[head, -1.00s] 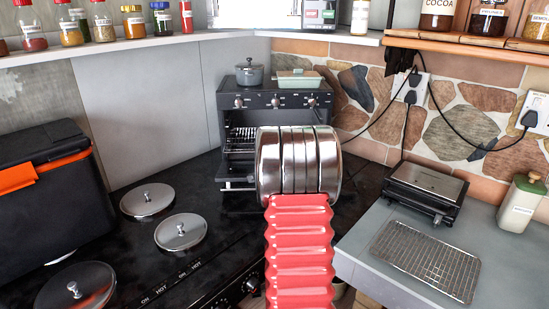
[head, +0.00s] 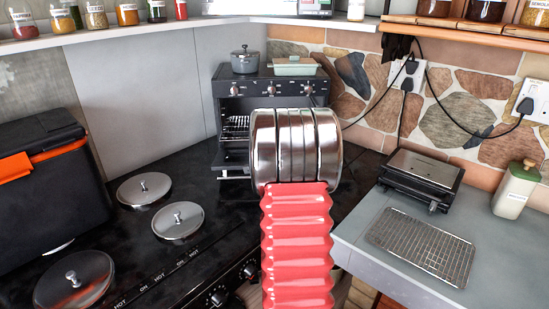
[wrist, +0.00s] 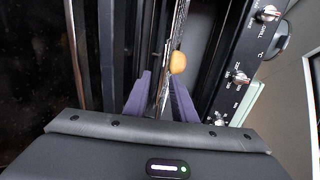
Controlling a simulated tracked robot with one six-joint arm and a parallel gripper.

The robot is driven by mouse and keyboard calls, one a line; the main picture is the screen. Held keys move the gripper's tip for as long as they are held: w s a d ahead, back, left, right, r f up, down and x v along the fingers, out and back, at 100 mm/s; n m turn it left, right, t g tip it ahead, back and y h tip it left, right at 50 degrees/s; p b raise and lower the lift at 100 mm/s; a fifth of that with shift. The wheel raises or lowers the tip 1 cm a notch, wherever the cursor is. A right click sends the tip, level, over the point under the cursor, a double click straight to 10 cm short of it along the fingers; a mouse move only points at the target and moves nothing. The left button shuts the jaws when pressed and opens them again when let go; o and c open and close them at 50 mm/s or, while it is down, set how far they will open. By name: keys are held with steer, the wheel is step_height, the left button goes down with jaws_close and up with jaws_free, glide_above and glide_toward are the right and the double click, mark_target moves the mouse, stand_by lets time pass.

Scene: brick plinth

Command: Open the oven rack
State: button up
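The black oven (head: 262,88) stands at the back, its front open and its door (head: 233,162) lowered. The wire oven rack (head: 236,127) shows inside it on the left in the head view. My arm hides the oven's right part and my gripper in that view. In the wrist view, the two purple fingers of my gripper (wrist: 159,78) are apart, with the metal edge of the rack (wrist: 164,88) running between them. A gap shows beside the rack, and I cannot tell whether either finger touches it. A round tan item (wrist: 178,62) lies by the rack.
A dark pot (head: 244,62) and a green dish (head: 295,67) stand on the oven. The oven's knobs (wrist: 240,77) are close to my right finger in the wrist view. Hob lids (head: 178,220) lie left; a grill (head: 421,178) and cooling rack (head: 420,245) are right.

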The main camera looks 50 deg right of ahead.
steer(key=v, duration=1.1)
steer(key=shift+s+a, duration=0.15)
steer(key=shift+s, duration=0.05)
steer(key=shift+f, duration=0.1)
stand_by(0.3)
